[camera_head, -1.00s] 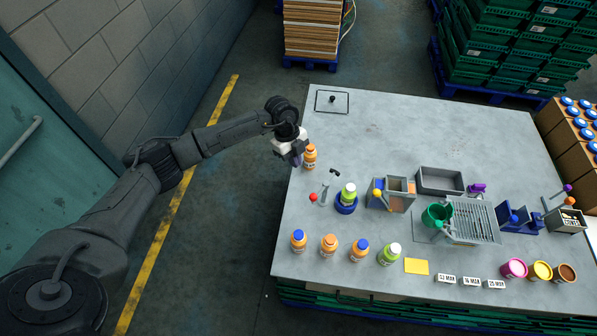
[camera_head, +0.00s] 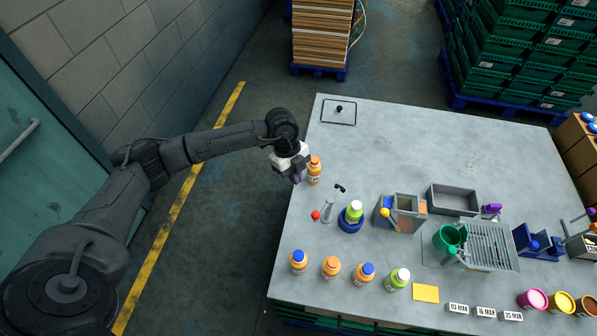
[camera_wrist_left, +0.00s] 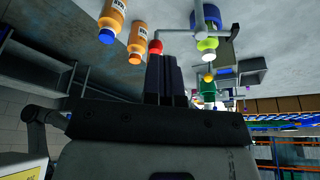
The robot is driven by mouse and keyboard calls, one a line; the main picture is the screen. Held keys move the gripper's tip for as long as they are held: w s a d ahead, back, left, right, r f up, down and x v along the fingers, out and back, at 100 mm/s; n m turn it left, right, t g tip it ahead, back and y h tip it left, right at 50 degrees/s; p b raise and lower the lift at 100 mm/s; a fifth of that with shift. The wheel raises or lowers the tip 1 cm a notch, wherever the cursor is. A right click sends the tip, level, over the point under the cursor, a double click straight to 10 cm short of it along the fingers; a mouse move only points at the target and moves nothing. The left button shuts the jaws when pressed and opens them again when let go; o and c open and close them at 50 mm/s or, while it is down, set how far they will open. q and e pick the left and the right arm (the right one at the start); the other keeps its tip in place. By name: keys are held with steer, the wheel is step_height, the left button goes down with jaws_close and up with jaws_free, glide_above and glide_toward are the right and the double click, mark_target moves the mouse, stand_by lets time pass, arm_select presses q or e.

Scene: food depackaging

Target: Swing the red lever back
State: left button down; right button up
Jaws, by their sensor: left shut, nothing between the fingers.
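The red lever's round red knob (camera_head: 316,215) is near the table's left edge, beside a small grey stand (camera_head: 327,207). In the left wrist view the red knob (camera_wrist_left: 155,46) sits at the end of a thin grey rod running right. My left gripper (camera_head: 297,178) is at the left table edge, farther back than the knob, beside an orange bottle (camera_head: 314,170). In the left wrist view its fingers (camera_wrist_left: 165,60) are shut and empty, with the knob just beyond their tips; I cannot tell if they touch. My right gripper is not in view.
A green bottle (camera_head: 353,213) stands in a blue round holder (camera_head: 350,225) right of the stand. Several bottles line the front edge. A grey bin (camera_head: 453,200) and a slatted tray (camera_head: 490,247) stand farther right. The table's back middle is clear.

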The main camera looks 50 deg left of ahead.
arm_select(q)
steer(key=d+f+p, duration=0.2)
steer(key=d+f, duration=0.4)
steer(key=f, duration=0.1)
steer(key=shift+s+f+p, duration=0.2)
steer(key=shift+p, duration=0.2)
